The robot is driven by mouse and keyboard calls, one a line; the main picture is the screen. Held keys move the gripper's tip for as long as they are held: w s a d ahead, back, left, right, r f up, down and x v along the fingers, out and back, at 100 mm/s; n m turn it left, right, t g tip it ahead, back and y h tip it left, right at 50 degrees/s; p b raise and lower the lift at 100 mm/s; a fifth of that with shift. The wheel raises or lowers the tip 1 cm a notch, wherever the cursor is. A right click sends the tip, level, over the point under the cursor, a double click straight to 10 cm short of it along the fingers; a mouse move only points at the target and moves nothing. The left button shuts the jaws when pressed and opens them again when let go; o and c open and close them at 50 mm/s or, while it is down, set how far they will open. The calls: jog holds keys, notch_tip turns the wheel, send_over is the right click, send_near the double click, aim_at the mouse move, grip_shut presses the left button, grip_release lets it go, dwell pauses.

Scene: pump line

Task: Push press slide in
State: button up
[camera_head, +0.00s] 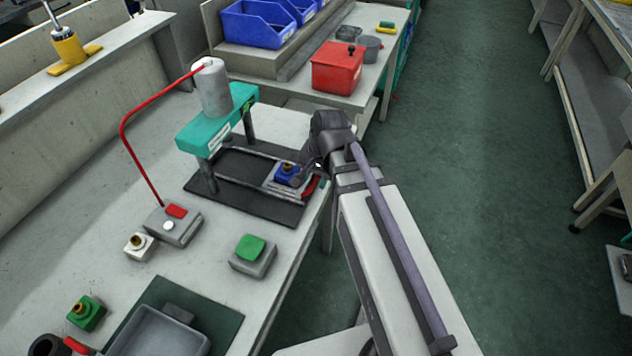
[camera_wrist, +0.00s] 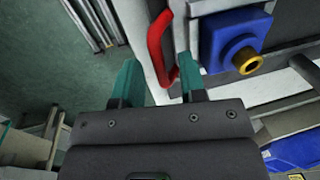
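The press (camera_head: 205,130) stands on the bench, with a teal bridge and a grey cylinder over a black base. Its slide (camera_head: 270,185) sits at the right end of the base, carrying a blue block (camera_head: 287,174) with a brass fitting. The block also shows in the wrist view (camera_wrist: 235,40). The slide's red handle (camera_wrist: 160,48) points toward my gripper (camera_wrist: 158,70). My gripper's teal fingers are apart, with the handle's lower end between them, closer to the right finger. I cannot tell whether they touch. In the head view my wrist partly hides the handle (camera_head: 310,186).
A grey box with a red button (camera_head: 176,211), a green-button box (camera_head: 252,255), a white block (camera_head: 140,246) and a green block (camera_head: 86,313) stand on the bench. A grey tray (camera_head: 160,330) is at the front. A red bin (camera_head: 337,68) stands behind. The aisle at right is clear.

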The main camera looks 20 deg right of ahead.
jog(key=shift+c, duration=0.2)
grip_shut()
dwell(0.3)
